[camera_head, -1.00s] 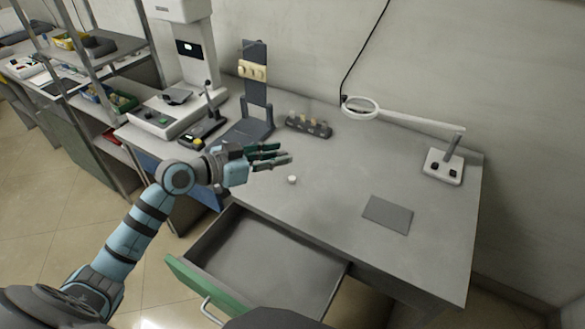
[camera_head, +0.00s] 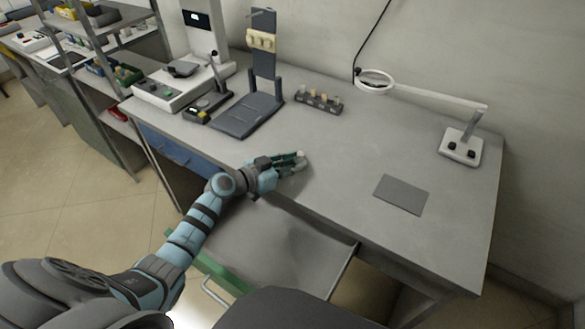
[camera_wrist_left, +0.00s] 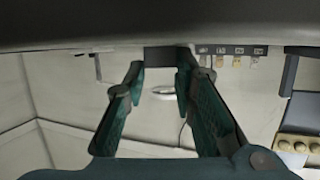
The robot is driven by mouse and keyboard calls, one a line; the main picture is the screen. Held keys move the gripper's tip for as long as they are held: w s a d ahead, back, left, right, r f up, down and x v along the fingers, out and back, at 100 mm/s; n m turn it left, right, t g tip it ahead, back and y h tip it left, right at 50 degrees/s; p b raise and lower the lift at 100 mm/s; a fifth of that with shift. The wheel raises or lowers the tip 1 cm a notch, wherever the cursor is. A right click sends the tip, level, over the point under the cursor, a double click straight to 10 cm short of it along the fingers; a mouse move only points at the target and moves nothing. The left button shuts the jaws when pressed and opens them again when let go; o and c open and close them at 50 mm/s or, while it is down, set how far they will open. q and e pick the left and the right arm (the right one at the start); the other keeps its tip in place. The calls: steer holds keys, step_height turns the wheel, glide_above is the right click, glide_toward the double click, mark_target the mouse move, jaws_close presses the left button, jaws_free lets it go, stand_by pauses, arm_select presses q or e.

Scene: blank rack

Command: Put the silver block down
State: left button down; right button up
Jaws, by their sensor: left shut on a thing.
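My left gripper (camera_head: 298,163) is low over the front part of the grey table, above its edge near the open drawer. It is shut on a small block, taken as the silver block, which looks dark grey between the two green fingertips in the left wrist view (camera_wrist_left: 160,58). In the head view the fingers mostly hide the block, and I cannot tell whether it touches the table. My right gripper is not in view.
A grey flat pad (camera_head: 401,194) lies to the right on the table (camera_head: 350,150). A magnifier lamp (camera_head: 461,147) stands behind it. A vial rack (camera_head: 318,101) and a dark stand (camera_head: 248,115) are at the back. The open drawer (camera_head: 275,245) juts out in front.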

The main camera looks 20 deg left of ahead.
arm_select(q)
steer(key=shift+f, duration=0.15)
steer(key=c, duration=1.3)
jaws_free()
